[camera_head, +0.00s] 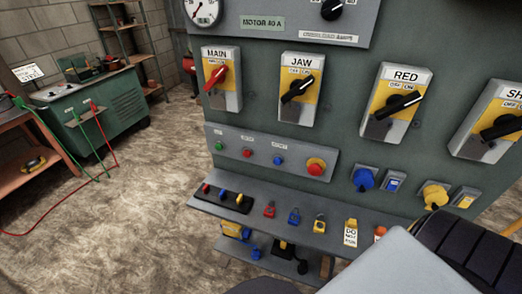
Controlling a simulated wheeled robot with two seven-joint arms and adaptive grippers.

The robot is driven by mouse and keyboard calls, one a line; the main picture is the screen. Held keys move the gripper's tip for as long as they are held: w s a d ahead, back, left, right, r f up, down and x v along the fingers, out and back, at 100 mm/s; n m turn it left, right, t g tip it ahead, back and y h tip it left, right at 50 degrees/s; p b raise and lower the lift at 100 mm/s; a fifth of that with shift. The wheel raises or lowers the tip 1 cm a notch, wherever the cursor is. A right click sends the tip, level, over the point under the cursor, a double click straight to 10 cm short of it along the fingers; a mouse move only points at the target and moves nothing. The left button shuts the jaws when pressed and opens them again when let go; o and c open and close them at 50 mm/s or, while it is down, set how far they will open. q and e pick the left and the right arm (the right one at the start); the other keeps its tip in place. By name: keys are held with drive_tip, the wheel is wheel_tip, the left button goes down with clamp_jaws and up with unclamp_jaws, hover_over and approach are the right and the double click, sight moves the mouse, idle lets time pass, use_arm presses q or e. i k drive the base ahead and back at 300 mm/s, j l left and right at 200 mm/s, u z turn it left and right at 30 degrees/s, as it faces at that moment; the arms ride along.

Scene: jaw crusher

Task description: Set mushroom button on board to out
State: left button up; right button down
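The mushroom button (316,167) is a red round cap on a yellow surround. It sits at the right end of a grey button strip (232,155) on the green board (350,140). Whether the cap is pressed in or out is too small to tell. To its left on the strip are a green button (219,146), a red button (248,153) and a blue button (278,160). Neither gripper can be made out. Grey and black ribbed parts of my own arm fill the lower right, and nothing of mine touches the button.
Rotary switches, MAIN (219,80) and JAW (299,89) among them, sit above the strip. A blue plug (363,179) is right of the button. A ledge (215,209) below juts out, bearing padlocks and a tag (350,233).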

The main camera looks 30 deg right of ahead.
sight(315, 170)
drive_tip(key=l+z, duration=0.2)
drive_tip(key=z, duration=0.2)
drive_tip(key=k+l+z, duration=0.1)
drive_tip(key=z, duration=0.3)
drive_tip(key=l+z, duration=0.3)
drive_tip(key=z, duration=0.15)
